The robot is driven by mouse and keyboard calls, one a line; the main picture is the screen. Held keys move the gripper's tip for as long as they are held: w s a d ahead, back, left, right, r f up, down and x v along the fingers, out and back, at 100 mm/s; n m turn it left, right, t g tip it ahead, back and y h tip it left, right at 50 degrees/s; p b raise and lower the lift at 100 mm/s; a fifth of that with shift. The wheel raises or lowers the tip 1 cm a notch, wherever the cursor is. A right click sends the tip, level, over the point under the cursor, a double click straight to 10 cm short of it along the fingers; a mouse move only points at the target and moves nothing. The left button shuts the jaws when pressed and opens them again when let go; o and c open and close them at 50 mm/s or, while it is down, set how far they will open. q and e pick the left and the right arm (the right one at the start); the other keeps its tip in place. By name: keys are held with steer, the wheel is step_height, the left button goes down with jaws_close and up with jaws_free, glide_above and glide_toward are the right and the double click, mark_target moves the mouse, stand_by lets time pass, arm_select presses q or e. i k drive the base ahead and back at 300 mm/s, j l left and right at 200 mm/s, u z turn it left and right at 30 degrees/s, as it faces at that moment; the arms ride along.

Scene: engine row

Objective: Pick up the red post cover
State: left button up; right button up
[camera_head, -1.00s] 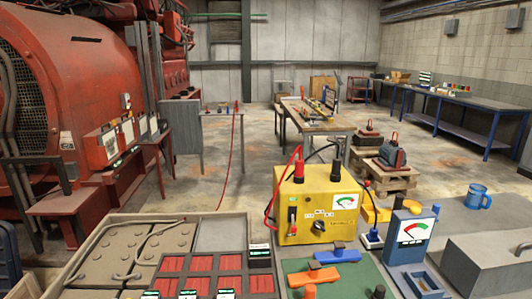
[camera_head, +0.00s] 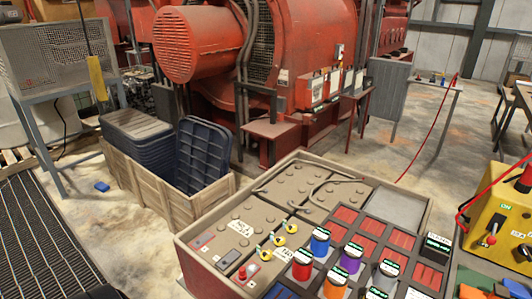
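A red cylindrical cover (camera_head: 302,266) stands upright near the front of a compartmented tray (camera_head: 410,204) on the bench. It has a dark band with a small, unreadable label. Blue (camera_head: 319,243), purple (camera_head: 350,260), orange (camera_head: 335,285) and grey (camera_head: 384,279) covers of similar shape stand near it. A smaller red piece (camera_head: 242,273) sits on a battery top to its left; I cannot tell whether it is also a post cover. Neither of my grippers is clearly in view.
Large grey batteries (camera_head: 243,222) with yellow-tagged posts (camera_head: 279,241) fill the tray's left part. A wooden crate (camera_head: 165,193) with dark blue bins stands left on the floor. A yellow meter box (camera_head: 497,226) with a red cable is at the right edge.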

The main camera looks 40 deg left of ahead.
mark_target(243, 276)
steer(key=u, duration=1.55)
